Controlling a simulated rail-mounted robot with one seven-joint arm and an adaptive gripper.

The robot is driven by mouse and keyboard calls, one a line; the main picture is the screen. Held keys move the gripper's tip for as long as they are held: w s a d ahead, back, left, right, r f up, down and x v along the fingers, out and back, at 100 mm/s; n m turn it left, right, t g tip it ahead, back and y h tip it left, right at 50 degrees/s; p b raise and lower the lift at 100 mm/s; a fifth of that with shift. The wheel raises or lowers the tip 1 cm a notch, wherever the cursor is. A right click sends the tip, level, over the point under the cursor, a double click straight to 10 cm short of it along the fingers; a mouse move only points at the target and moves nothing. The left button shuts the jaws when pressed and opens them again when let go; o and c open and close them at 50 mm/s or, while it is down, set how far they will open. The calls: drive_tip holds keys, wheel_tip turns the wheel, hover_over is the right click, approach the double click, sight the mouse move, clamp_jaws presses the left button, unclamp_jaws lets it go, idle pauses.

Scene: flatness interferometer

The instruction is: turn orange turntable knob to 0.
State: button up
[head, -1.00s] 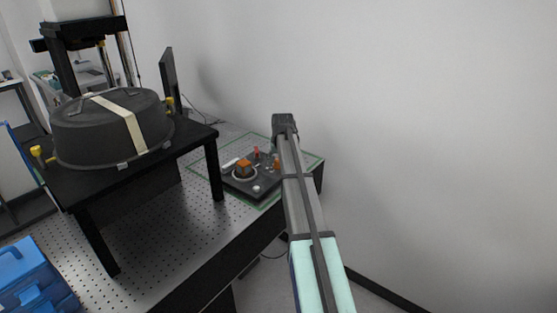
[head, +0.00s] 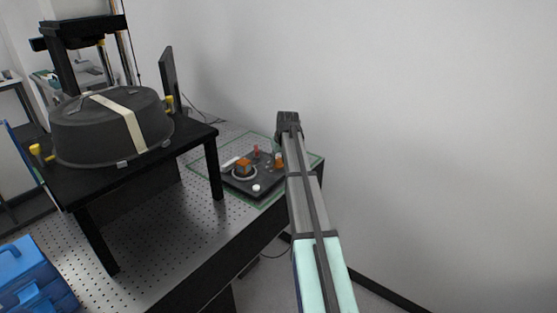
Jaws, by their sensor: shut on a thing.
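The orange turntable knob (head: 243,165) is a block on a round turntable with a pale ring, on a dark control panel (head: 238,187). It shows clear of my arm, and nothing visible touches it. My arm reaches up from the bottom of the head view, and its dark far end stands to the right of the panel and higher in the picture. My gripper's jaws cannot be made out, nor can anything in them. The ring's marks are too small to read.
A red knob (head: 256,150), another orange piece (head: 279,160) beside my arm and a white knob (head: 256,188) are on the panel. A black stand (head: 190,142) with a large dark drum (head: 80,130) is at left. Blue boxes (head: 35,275) are lower left. The wall is behind.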

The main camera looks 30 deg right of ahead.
drive_tip(key=n+y, duration=0.1)
drive_tip(key=n, duration=0.1)
drive_tip(key=n+b, duration=0.1)
drive_tip(key=n, duration=0.1)
drive_tip(key=shift+d+f+n+y, duration=0.1)
drive_tip(key=shift+d+n+y, duration=0.05)
drive_tip(key=shift+n+y, duration=0.2)
drive_tip(key=n, duration=0.1)
drive_tip(key=n+y+b, duration=0.1)
drive_tip(key=n, duration=0.1)
drive_tip(key=shift+w+d+n+g+y, duration=0.1)
drive_tip(key=shift+n+g+y, duration=0.15)
drive_tip(key=shift+g, duration=0.15)
drive_tip(key=n+g+y+b, duration=0.1)
drive_tip(key=n, duration=0.3)
drive_tip(key=shift+n+g+y+b, duration=0.3)
drive_tip(key=shift+n+g+b, duration=0.3)
drive_tip(key=shift+n, duration=1.1)
drive_tip(key=o, duration=1.1)
drive_tip(key=shift+o, duration=0.2)
drive_tip(key=v, duration=1.2)
